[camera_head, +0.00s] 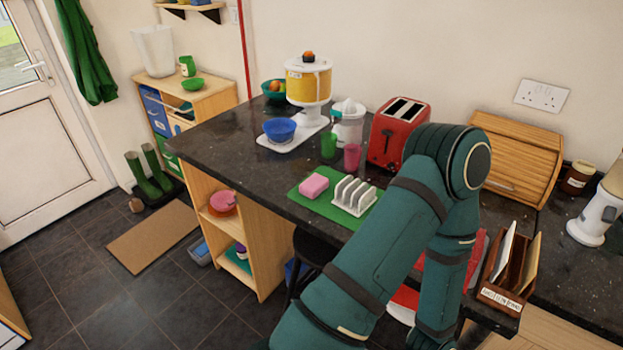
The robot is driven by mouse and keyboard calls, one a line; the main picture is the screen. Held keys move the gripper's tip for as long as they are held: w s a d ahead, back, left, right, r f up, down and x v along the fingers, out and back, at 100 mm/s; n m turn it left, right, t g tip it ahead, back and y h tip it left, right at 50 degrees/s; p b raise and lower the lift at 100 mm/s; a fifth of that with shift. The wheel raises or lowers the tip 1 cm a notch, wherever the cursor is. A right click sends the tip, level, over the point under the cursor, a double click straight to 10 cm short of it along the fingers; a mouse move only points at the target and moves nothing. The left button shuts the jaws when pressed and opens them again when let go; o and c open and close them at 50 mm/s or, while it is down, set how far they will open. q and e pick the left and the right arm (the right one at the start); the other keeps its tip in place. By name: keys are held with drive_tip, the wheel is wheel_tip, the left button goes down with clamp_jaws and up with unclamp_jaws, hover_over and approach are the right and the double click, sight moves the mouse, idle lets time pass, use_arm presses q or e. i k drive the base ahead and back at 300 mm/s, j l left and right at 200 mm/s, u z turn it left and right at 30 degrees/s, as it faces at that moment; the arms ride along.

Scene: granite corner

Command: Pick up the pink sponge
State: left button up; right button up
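The pink sponge (313,186) lies flat on the left part of a green mat (304,200) on the dark granite counter (225,147). A white rack with upright slots (353,196) stands just to its right on the same mat. The sponge is in plain view with nothing on top of it. One of my teal arms rises from the bottom, bends at the upper right and comes down again to the lower edge. It covers part of the counter right of the mat. Neither of my grippers shows in this view.
Behind the mat stand a green cup (328,145), a pink cup (352,157), a white juicer (348,122) and a red toaster (398,132). A blue bowl (279,130) is on a white tray farther left. A wooden letter rack (504,295) stands right of my arm. The counter left of the mat is clear.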

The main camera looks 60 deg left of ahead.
sight(312, 188)
drive_tip(key=k+j, duration=0.1)
drive_tip(key=j, duration=0.25)
drive_tip(key=k+j, duration=0.1)
drive_tip(key=j, duration=0.3)
drive_tip(key=k+j+z, duration=0.1)
drive_tip(key=j, duration=0.25)
drive_tip(key=k+j, duration=0.1)
drive_tip(key=j, duration=0.3)
drive_tip(key=k+j, duration=0.15)
drive_tip(key=j, duration=0.2)
